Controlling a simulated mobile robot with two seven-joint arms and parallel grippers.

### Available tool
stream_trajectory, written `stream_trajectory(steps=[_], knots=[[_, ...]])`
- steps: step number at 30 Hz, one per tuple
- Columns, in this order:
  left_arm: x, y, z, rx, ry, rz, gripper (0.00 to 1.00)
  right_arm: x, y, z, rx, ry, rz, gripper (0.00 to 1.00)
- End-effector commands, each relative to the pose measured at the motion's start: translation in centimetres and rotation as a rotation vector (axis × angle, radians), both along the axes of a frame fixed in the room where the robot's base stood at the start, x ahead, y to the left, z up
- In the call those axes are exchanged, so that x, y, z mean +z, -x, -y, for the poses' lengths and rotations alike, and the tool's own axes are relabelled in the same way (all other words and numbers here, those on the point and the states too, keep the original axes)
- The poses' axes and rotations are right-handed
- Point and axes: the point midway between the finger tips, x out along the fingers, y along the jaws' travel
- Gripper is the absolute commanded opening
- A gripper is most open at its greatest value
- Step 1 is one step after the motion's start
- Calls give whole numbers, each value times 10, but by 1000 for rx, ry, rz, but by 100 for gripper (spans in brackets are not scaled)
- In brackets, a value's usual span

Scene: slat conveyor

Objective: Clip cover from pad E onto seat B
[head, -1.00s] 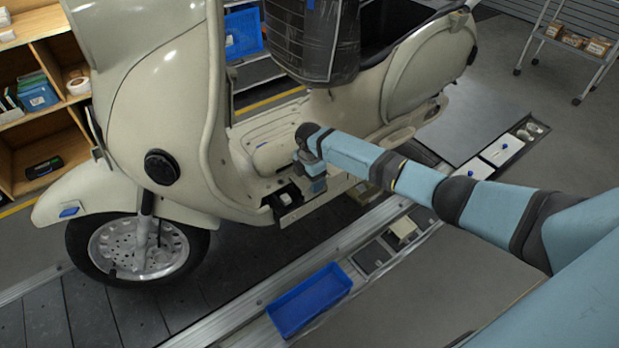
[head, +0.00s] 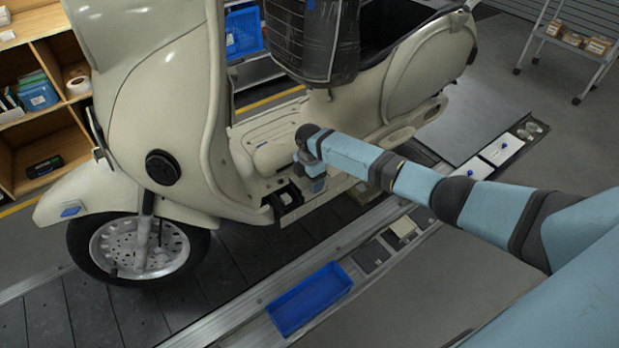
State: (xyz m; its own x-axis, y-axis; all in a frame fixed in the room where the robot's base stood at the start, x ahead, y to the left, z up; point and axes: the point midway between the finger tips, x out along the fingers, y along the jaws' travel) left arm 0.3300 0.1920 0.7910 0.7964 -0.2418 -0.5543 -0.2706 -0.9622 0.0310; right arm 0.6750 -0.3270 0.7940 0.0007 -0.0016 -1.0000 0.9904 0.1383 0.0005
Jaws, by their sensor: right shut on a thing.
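My right gripper (head: 296,192) is at the near lower side of the cream scooter (head: 252,150), beside the footboard. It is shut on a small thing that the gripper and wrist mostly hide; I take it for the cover. A dark opening in the scooter's side shows right at the fingers. I cannot tell whether the held thing touches the scooter, or which spot is seat B. Pads lie along the rail strip: a dark pad (head: 370,256), and a cream block (head: 404,228) beside it. No letters are legible. My left gripper is out of view.
A blue tray (head: 309,300) lies on the near rail strip. White pads (head: 501,149) with small blue parts lie farther right. A wooden shelf (head: 62,134) stands at the left and a trolley (head: 578,42) at the back right. The near floor is clear.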

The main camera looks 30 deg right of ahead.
Motion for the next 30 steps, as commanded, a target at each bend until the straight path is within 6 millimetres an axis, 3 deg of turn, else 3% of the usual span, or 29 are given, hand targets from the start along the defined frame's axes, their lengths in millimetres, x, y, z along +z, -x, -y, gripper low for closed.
stream_trajectory(steps=[9,10,13,14,23,30], knots=[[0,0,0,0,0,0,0,0,0,0,0,0,0,45],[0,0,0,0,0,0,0,0,0,0,0,0,0,74],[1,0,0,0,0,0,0,0,0,0,0,0,0,97],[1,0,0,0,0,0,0,0,0,0,0,0,0,100],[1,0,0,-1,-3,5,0,0,0,0,0,0,0,100],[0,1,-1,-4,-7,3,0,38,-1,0,1,-1,4,100]])
